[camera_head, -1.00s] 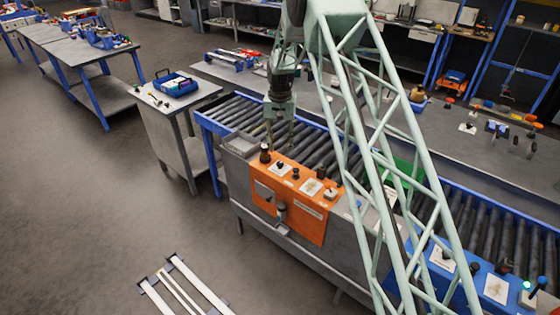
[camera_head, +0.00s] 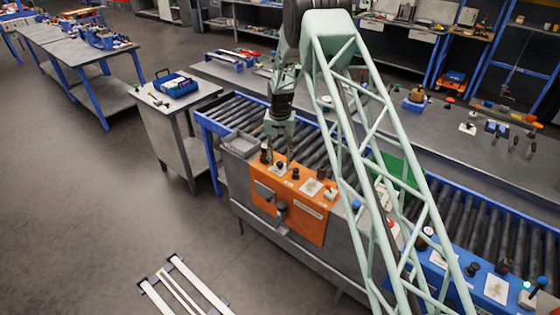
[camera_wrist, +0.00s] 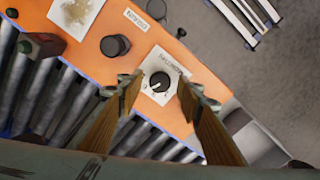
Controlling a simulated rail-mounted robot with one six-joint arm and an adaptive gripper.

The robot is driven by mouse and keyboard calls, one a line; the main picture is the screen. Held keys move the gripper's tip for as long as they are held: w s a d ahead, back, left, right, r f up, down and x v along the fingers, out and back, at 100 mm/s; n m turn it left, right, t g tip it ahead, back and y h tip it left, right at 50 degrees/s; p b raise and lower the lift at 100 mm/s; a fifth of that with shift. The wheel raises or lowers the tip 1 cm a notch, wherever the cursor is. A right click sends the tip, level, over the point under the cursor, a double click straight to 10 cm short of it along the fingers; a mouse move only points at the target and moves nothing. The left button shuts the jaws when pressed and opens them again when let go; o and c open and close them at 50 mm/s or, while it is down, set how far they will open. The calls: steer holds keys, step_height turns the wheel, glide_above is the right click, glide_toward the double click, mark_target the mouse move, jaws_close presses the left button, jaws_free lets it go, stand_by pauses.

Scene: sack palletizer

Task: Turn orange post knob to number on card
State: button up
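The orange post (camera_head: 318,212) stands at the front of the roller conveyor. On its top a small black knob (camera_wrist: 160,82) sits on a white dial plate (camera_wrist: 166,66) with small markings too blurred to read. My gripper (camera_wrist: 158,84) is open, with one finger on each side of this knob. I see no clear contact. In the head view my gripper (camera_head: 279,153) points down over the post's left part and partly hides the knob. A white card with a brownish patch (camera_wrist: 75,14) lies on the same panel and also shows in the head view (camera_head: 311,187). No number on it is readable.
A larger black button (camera_wrist: 115,46) with a printed label (camera_wrist: 136,20) is beside the dial plate. Conveyor rollers (camera_head: 235,108) run behind. A blue post (camera_head: 450,275) stands at the right.

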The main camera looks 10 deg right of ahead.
steer(key=c, duration=0.9)
steer(key=shift+n, duration=0.5)
steer(key=n+b, duration=0.1)
steer(key=n, duration=0.2)
steer(key=shift+b, duration=0.35)
steer(key=shift+n+b, duration=0.4)
steer(key=shift+n, duration=1.4)
steer(key=o, duration=0.9)
